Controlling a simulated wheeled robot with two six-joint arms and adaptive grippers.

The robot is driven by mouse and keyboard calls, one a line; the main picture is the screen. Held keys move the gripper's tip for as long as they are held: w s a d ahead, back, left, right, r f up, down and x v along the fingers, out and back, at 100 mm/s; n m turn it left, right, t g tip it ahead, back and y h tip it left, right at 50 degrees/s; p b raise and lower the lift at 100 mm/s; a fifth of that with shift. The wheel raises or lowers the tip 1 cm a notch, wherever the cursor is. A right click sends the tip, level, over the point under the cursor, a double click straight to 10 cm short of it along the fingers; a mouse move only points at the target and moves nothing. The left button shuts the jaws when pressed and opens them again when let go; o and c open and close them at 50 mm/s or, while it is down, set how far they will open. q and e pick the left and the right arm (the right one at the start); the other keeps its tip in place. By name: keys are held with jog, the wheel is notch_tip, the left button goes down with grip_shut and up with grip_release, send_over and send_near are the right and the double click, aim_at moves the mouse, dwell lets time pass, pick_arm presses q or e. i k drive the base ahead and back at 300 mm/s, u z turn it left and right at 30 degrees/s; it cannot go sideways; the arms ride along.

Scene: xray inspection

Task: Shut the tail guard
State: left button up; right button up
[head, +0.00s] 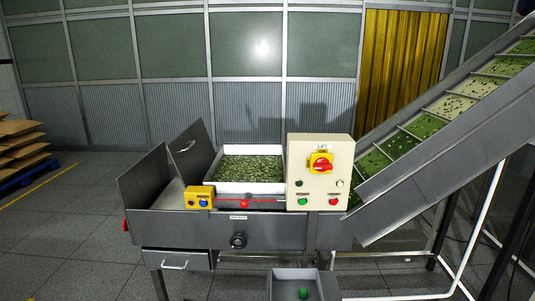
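A grey metal inspection machine (270,228) stands in the middle of the head view. At its left end, a flat grey panel (192,153) with a dark handle stands raised and tilted, apparently the tail guard in an open position. A second grey plate (145,174) rises to its left, with an open gap between the two. I cannot tell exactly where the hinge is. Neither of my grippers shows in this view.
A white tray of green pieces (252,188) sits right of the panel. A conveyor (440,120) climbs right. A bin (283,287) stands below.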

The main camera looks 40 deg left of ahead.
aim_at(192, 153)
jog(key=u, duration=0.7)
jog(key=k, duration=0.1)
jog(key=u, duration=2.15)
jog(key=i, duration=2.4)
jog(key=z, duration=1.95)
